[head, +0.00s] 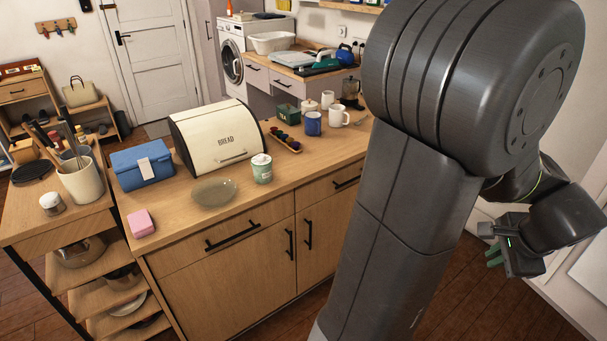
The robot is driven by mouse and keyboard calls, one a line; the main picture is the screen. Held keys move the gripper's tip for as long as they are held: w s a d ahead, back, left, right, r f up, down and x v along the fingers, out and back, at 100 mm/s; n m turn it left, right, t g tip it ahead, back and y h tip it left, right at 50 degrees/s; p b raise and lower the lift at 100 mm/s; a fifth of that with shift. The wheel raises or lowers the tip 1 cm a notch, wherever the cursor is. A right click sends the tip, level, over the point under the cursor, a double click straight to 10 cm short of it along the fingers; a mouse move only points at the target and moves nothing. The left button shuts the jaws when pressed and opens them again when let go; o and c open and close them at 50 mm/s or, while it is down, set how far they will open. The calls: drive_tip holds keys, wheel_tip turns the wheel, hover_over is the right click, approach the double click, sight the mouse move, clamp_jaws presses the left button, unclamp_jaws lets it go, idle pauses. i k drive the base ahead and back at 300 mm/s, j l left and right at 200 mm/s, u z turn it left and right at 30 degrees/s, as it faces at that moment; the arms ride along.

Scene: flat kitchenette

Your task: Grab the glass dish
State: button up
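The glass dish (214,191) is a shallow, round, greenish see-through dish. It lies on the wooden counter near its front edge, in front of the cream bread box and left of a green and white cup. My gripper (493,255) is at the far right of the head view, well away from the dish, beyond my large dark arm links. It hangs low, apart from the counter. Its fingers are small and partly turned away, so I cannot tell whether they are open or shut.
The bread box (216,138) stands behind the dish and the green and white cup (261,168) stands close on its right. A blue box (141,166) and a pink block (141,223) are to the left. Mugs (313,123) stand further back. Bare counter lies in front of the dish.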

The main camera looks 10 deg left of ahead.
sight(212, 192)
drive_tip(key=i+u, duration=0.7)
drive_tip(key=u, duration=1.85)
